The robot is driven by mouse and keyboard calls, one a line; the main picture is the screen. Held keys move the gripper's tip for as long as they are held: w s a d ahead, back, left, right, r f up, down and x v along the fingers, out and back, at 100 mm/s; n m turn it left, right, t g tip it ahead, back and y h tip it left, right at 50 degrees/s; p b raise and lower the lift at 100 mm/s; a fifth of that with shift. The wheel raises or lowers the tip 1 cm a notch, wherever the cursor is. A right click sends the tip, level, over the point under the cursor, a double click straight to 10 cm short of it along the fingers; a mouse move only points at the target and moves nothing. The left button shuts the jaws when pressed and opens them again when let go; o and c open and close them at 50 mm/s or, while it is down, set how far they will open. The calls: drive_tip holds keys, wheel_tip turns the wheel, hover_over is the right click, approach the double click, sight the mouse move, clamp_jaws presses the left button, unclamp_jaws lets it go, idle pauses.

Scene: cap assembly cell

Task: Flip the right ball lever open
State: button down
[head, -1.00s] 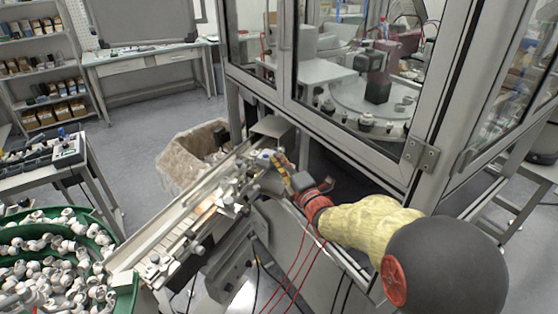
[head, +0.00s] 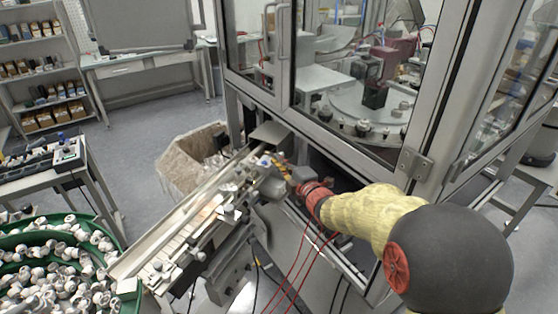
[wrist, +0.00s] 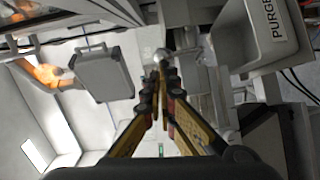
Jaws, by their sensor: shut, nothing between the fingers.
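My gripper (head: 268,163) is at the upper end of the sloping feed rail, beside the glazed machine. In the wrist view its yellow and black fingers (wrist: 163,70) run forward and meet at the tips, with nothing between them. A small pale rounded part (wrist: 161,54) shows just beyond the tips; I cannot tell whether it is the right ball lever's knob, or whether the tips touch it. The lever cannot be made out clearly in the head view, where my gripper and the rail fittings crowd that spot.
The feed rail (head: 165,235) slopes down to the left, to a green bin (head: 20,238) of white fittings. A lined waste box (head: 185,165) stands behind the rail. The machine's framed glass door (head: 360,80) stands close to my arm. A grey box marked PURGE (wrist: 258,45) shows in the wrist view.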

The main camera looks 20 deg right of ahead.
drive_tip(key=shift+w+d+r+m+g+p, duration=0.65)
drive_tip(key=shift+m+p, duration=0.25)
drive_tip(key=shift+p, duration=0.25)
drive_tip(key=shift+w+d+b, duration=0.45)
drive_tip(key=shift+w+d, duration=0.05)
drive_tip(key=shift+w, duration=0.05)
